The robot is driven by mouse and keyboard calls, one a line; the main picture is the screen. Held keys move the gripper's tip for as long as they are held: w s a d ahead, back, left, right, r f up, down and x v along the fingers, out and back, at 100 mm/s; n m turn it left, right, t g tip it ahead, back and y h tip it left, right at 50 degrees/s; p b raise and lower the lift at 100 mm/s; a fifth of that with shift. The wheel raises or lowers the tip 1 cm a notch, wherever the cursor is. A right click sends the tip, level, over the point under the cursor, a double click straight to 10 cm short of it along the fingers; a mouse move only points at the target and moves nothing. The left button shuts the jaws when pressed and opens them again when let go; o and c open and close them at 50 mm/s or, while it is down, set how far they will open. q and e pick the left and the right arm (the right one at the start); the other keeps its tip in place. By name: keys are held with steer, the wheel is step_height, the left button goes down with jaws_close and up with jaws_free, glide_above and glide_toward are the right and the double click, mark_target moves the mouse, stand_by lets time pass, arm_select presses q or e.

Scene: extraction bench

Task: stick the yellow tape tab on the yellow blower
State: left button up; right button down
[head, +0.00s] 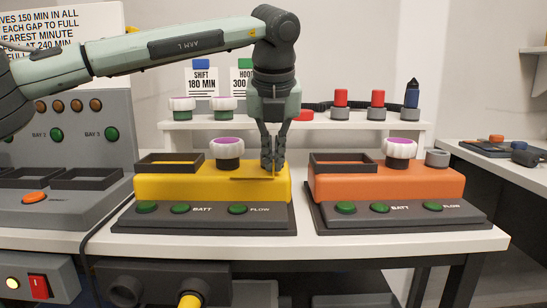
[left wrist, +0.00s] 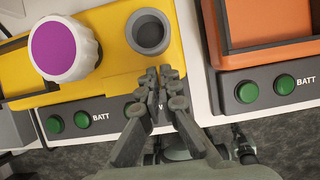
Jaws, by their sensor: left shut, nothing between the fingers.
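The yellow blower (head: 210,185) sits on its dark base at the middle of the bench; it also fills the upper left of the left wrist view (left wrist: 115,80). It bears a purple-topped white knob (head: 228,147) and a grey ring socket (left wrist: 150,32). My left gripper (head: 272,168) is shut and empty, pointing down at the right end of the blower, fingertips (left wrist: 160,72) just in front of the socket. I cannot tell whether they touch it. A thin darker yellow line shows beside the fingertips; I cannot tell whether it is the tape tab. My right gripper is not in view.
An orange blower (head: 390,183) stands close on the right. A white shelf (head: 340,125) behind holds red and blue capped pieces and knobs. A grey charging station (head: 65,150) stands at left. A side table (head: 480,155) is at far right.

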arm_select(q)
steer(key=o, duration=0.6)
steer(key=shift+f, duration=0.1)
steer(key=v, duration=1.2)
